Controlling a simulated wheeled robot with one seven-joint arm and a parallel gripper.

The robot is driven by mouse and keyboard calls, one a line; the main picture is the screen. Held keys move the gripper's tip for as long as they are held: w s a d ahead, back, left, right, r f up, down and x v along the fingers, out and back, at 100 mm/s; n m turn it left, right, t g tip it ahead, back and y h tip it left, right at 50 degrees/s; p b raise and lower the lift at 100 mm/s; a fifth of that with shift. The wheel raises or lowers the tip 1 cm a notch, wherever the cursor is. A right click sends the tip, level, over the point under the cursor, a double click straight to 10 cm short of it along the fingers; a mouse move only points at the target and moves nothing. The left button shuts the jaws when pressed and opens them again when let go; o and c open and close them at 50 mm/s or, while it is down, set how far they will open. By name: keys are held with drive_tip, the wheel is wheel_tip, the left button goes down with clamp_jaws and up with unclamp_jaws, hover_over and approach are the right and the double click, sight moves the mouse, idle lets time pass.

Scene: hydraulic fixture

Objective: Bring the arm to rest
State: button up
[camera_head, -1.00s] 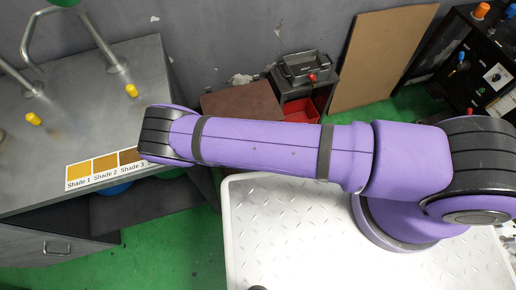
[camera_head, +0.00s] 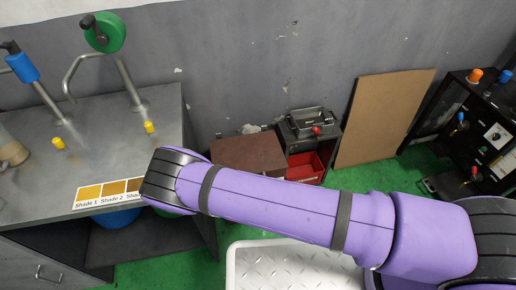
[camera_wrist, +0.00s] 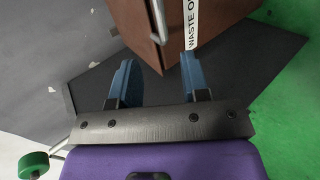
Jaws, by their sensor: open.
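My purple arm crosses the middle of the head view, from the lower right to the bench edge at left. Its end hides what lies beyond it, and my gripper does not show in that view. In the wrist view my gripper (camera_wrist: 160,80) has two blue fingers set well apart. Nothing is held between them. A brown box (camera_wrist: 165,25) with a metal handle and a white label reading "WASTE O..." stands just beyond the fingertips; I cannot tell if they touch.
A grey metal bench (camera_head: 30,165) with taps and a shade card (camera_head: 103,192) stands at left. A brown box lid (camera_head: 248,153), a red bin (camera_head: 305,167), a leaning board (camera_head: 385,118) and a black control box (camera_head: 485,130) line the wall. Green floor lies between.

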drive_tip(key=w+a+r+m+g+h, duration=0.15)
drive_tip(key=w+r+m, duration=0.25)
drive_tip(key=r, duration=0.7)
drive_tip(key=w+a+r+m+g, duration=0.15)
drive_tip(key=w+r+m, duration=0.25)
drive_tip(key=r, duration=0.6)
drive_tip(key=d+r+m+g+y, duration=0.1)
drive_tip(key=d+r+m, duration=0.25)
drive_tip(key=r, duration=0.75)
drive_tip(key=d+r+m+g, duration=0.15)
drive_tip(key=d+r, duration=0.35)
drive_tip(key=r, duration=0.7)
drive_tip(key=s+d+r+m, duration=0.2)
drive_tip(key=s+d+r, duration=0.35)
drive_tip(key=r, duration=0.35)
drive_tip(key=s+d+r+m, duration=0.2)
drive_tip(key=s+d+r, duration=0.3)
drive_tip(key=d+r, duration=0.3)
drive_tip(key=s+d+r+m, duration=0.1)
drive_tip(key=s+d+r, duration=0.1)
drive_tip(key=s, duration=0.4)
drive_tip(key=s+d+r+m+h, duration=0.1)
drive_tip(key=s+d+r, duration=0.2)
drive_tip(key=s, duration=0.3)
drive_tip(key=s+d+r+m, duration=0.1)
drive_tip(key=s+d+r, duration=0.1)
drive_tip(key=s, duration=0.3)
drive_tip(key=shift+s+d+r, duration=0.35)
drive_tip(key=shift+s, duration=0.05)
